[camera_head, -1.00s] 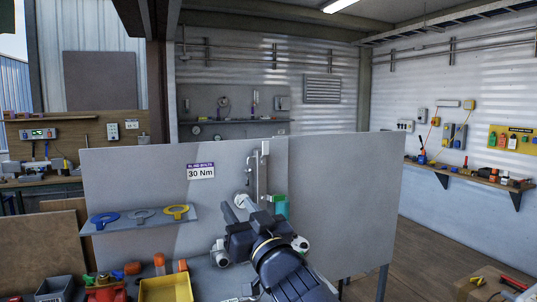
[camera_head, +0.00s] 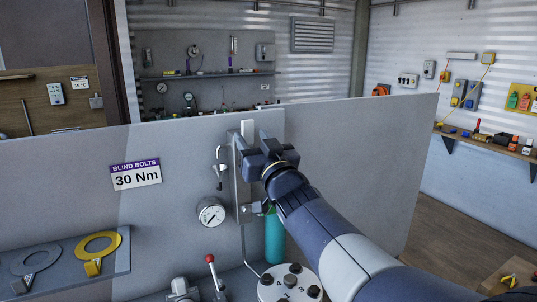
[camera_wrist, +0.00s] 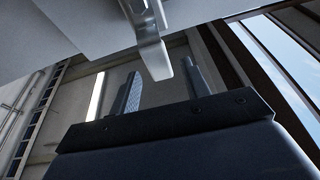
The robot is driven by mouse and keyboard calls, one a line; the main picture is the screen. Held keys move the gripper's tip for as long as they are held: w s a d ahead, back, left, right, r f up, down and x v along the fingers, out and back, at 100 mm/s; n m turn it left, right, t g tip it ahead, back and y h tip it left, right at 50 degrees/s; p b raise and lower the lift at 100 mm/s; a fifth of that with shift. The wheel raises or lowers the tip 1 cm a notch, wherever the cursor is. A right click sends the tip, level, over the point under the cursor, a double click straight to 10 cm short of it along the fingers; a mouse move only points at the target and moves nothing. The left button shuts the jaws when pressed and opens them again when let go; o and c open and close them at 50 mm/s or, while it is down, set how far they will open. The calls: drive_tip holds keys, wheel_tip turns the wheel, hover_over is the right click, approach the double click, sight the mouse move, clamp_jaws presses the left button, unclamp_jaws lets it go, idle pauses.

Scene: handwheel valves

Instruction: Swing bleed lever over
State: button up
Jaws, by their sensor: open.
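A lever with a pale tip (camera_head: 247,127) stands at the top of a metal bracket (camera_head: 243,180) on the grey panel; I take it for the bleed lever. My gripper (camera_head: 253,140) is open at the bracket's top, its fingers to either side of the pale tip in the head view. In the wrist view the pale lever tip (camera_wrist: 157,62) reaches down between the two grey fingers (camera_wrist: 160,88), nearer the right one. Contact cannot be told. My gripper covers part of the bracket.
The panel (camera_head: 350,150) right of my gripper is bare.

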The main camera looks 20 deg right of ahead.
drive_tip(key=x, duration=0.2)
drive_tip(key=shift+w+r+p, duration=0.15)
drive_tip(key=shift+w+p, duration=0.15)
drive_tip(key=shift+s, duration=0.3)
drive_tip(key=shift+d, duration=0.1)
drive_tip(key=shift+w, duration=0.25)
drive_tip(key=shift+c, duration=0.4)
drive_tip(key=c, duration=0.7)
